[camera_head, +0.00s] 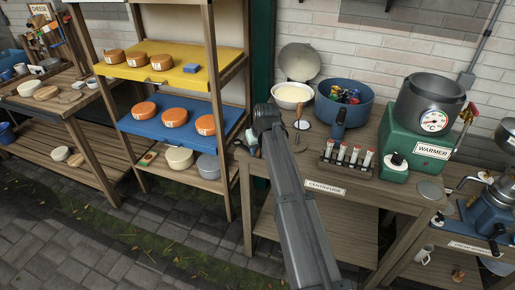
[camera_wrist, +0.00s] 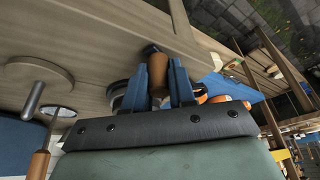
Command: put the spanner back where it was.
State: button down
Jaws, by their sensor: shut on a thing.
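My gripper (camera_head: 251,139) is at the left end of the right-hand wooden table, low near its edge. In the wrist view, its two blue fingers (camera_wrist: 166,82) are shut on a brown cylindrical thing (camera_wrist: 157,68) with a dark end. The fingers hide part of it, and I cannot tell whether it is the spanner. No other thing that is clearly a spanner shows. The table top (camera_wrist: 85,50) lies close beyond the fingers.
On the table stand a white bowl (camera_head: 291,94), a blue tub (camera_head: 343,106), a vial rack (camera_head: 345,166) and the green warmer (camera_head: 406,140). Left is a shelf with cheeses on a blue board (camera_head: 150,128).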

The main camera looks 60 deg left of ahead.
jog(key=c, duration=0.9)
grip_release()
jog(key=shift+c, duration=0.2)
jog(key=v, duration=1.2)
jog(key=shift+s, duration=0.1)
